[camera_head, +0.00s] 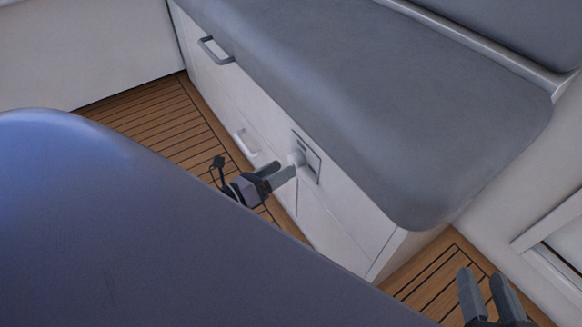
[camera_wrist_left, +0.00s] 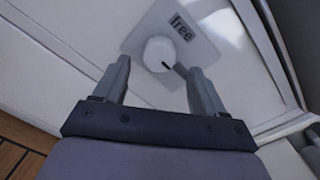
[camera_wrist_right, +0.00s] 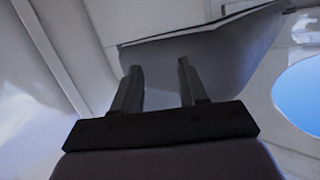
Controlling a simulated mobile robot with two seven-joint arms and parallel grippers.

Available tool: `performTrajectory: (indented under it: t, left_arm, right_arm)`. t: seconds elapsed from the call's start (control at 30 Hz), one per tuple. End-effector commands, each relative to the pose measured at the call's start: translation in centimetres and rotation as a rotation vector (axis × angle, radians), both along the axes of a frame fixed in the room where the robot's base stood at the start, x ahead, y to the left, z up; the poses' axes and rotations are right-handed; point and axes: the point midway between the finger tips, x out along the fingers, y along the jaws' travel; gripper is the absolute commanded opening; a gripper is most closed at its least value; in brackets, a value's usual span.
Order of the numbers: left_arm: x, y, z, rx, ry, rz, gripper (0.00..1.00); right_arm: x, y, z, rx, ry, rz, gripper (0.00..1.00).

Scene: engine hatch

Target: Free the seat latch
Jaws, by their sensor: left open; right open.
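The seat latch is a round white knob (camera_wrist_left: 158,54) on a light plate (camera_wrist_left: 203,50) set in the white front of the seat base. The plate reads "free" at its upper part in the left wrist view. A dark mark on the knob points down and right, away from that word, toward a small dark label partly behind a finger. In the head view the knob (camera_head: 297,157) shows just past my left gripper (camera_head: 285,172). My left gripper is open, with the knob just beyond and between its fingertips; contact cannot be told. My right gripper (camera_head: 487,277) is open and empty at lower right.
A grey cushion (camera_head: 330,80) overhangs the seat front above the knob. Two handles, one grey (camera_head: 216,50) and one white (camera_head: 246,141), stick out left of it. A blue-grey rounded surface fills the lower left. Slatted wooden floor (camera_head: 150,110) lies between.

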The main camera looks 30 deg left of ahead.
Motion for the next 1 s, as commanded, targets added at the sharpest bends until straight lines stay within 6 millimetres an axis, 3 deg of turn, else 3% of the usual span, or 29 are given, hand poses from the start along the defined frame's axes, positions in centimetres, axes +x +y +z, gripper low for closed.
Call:
performTrajectory:
  t: [0.1, 0.3, 0.63, 0.67, 0.8, 0.83, 1.0]
  left_arm:
    - [1.7, -0.6, -0.2, 0.001, -0.002, 0.0, 0.71]
    - [3.4, -1.1, -0.2, 0.0, 0.001, 0.001, 0.71]
    - [3.7, -1.3, -0.1, 0.0, 0.003, 0.001, 0.71]
    - [3.7, -1.3, -0.1, 0.0, 0.003, 0.001, 0.64]
    - [3.7, -1.3, -0.1, -0.001, 0.003, 0.001, 0.19]
    - [3.7, -1.3, -0.1, -0.001, 0.004, 0.001, 0.15]
    - [3.7, -1.3, -0.1, -0.005, 0.005, 0.001, 0.15]
  right_arm:
    - [-0.2, -0.3, -0.2, -0.02, -0.026, -0.005, 0.43]
    - [-0.3, -0.6, 0.0, -0.041, -0.059, -0.011, 0.43]
    - [-0.3, -0.7, 0.3, -0.046, -0.069, -0.013, 0.43]
    - [-0.3, -0.7, 0.3, -0.046, -0.069, -0.013, 0.43]
    - [-0.3, -0.7, 0.3, -0.045, -0.068, -0.013, 0.43]
    - [-0.3, -0.7, 0.3, -0.045, -0.068, -0.013, 0.43]
    - [-0.3, -0.7, 0.3, -0.046, -0.067, -0.013, 0.43]
